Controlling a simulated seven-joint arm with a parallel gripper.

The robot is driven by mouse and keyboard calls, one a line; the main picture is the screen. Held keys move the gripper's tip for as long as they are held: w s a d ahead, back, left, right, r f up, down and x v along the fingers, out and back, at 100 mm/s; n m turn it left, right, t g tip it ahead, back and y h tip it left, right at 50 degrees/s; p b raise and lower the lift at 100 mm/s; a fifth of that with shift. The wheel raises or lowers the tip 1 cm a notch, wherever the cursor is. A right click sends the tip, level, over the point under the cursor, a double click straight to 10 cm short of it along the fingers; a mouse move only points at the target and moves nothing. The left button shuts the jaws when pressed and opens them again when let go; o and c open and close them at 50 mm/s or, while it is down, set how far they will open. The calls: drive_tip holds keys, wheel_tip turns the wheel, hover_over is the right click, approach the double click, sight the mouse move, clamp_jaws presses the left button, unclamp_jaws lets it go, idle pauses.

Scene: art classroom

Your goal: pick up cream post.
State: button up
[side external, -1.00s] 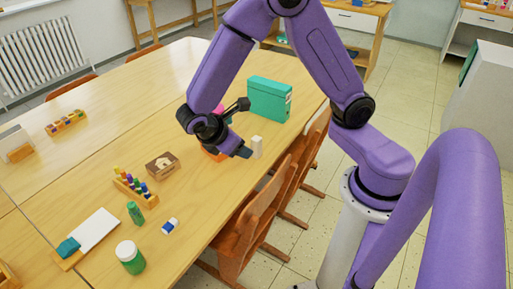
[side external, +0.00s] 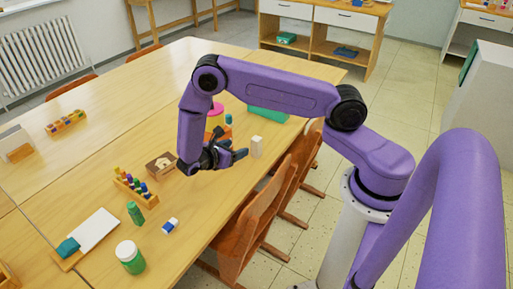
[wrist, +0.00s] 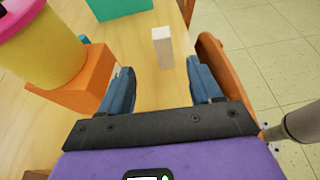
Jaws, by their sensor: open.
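The cream post (side external: 257,146) is a small upright block standing on the wooden table near its right edge. In the wrist view the cream post (wrist: 163,47) stands ahead of my gripper, roughly between the lines of its two fingers and apart from them. My gripper (side external: 240,150) is low over the table, just left of the post in the side view, with its fingers pointing towards it. In the wrist view my gripper (wrist: 162,85) is open, with nothing between the blue fingers.
An orange block (wrist: 84,82) with a yellow and pink container (wrist: 42,47) stands close by the left finger. A teal box (side external: 268,114) lies beyond the post. A wooden chair (side external: 255,215) is tucked at the table edge. A wooden block with a cutout (side external: 160,165) stands to the left.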

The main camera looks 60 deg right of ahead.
sight(254, 143)
drive_tip(key=x, duration=0.8)
drive_tip(key=shift+d+f, duration=0.1)
drive_tip(key=shift+f+x, duration=0.15)
drive_tip(key=shift+x, duration=1.15)
drive_tip(key=shift+f+x, duration=0.15)
drive_tip(key=shift+x, duration=1.1)
drive_tip(key=shift+s, duration=0.2)
drive_tip(key=c, duration=1.1)
